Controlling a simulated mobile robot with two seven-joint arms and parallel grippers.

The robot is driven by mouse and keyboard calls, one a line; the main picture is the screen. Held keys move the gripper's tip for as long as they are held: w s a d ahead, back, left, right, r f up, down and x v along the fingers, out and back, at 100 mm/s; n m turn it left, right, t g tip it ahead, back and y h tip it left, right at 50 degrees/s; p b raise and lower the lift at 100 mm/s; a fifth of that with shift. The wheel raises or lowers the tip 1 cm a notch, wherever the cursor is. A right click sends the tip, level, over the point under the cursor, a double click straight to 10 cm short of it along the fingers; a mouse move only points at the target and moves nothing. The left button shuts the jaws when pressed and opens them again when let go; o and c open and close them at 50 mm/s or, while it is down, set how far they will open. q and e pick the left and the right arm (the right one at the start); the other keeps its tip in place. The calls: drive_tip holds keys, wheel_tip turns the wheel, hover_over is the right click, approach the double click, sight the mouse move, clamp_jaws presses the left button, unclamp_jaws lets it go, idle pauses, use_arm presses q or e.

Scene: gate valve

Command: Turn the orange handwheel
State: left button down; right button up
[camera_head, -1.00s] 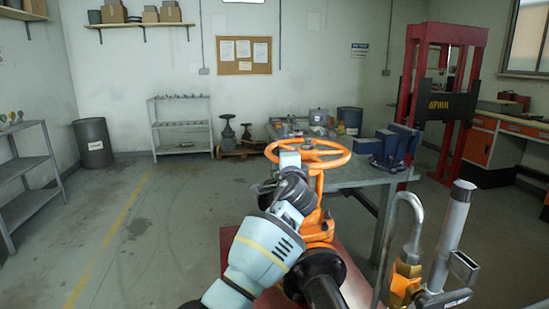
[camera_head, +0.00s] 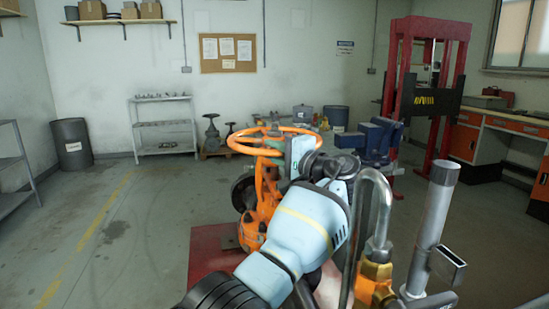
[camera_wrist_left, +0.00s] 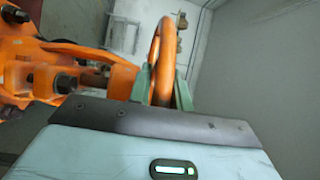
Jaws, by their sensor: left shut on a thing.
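The orange handwheel (camera_head: 256,141) sits level on top of the orange gate valve (camera_head: 258,205), left of the middle in the head view. My left arm reaches up in front of the valve, and my left gripper (camera_head: 289,148) is at the right side of the wheel's rim. In the left wrist view the handwheel's rim (camera_wrist_left: 160,62) passes between the fingers of my left gripper (camera_wrist_left: 165,88), which are shut on it. The valve's yoke and stem (camera_wrist_left: 80,70) show to the left there. The fingertips are mostly hidden in the head view. My right gripper is not in view.
A red base plate (camera_head: 212,250) lies under the valve. A bent grey pipe (camera_head: 378,200) with brass fittings and a grey upright cylinder (camera_head: 432,225) stand close on the right. A workbench with a blue vise (camera_head: 380,137) is behind.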

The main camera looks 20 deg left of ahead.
use_arm(q)
drive_tip(key=shift+w+d+r+n+g+y+b, duration=0.2)
drive_tip(key=shift+d+r+n+g+y+b, duration=0.15)
drive_tip(key=shift+n+g+b, duration=0.2)
idle(0.4)
drive_tip(key=c, duration=1.4)
unclamp_jaws()
drive_tip(key=shift+o, duration=0.4)
drive_tip(key=shift+f, duration=0.15)
drive_tip(key=shift+f, duration=0.1)
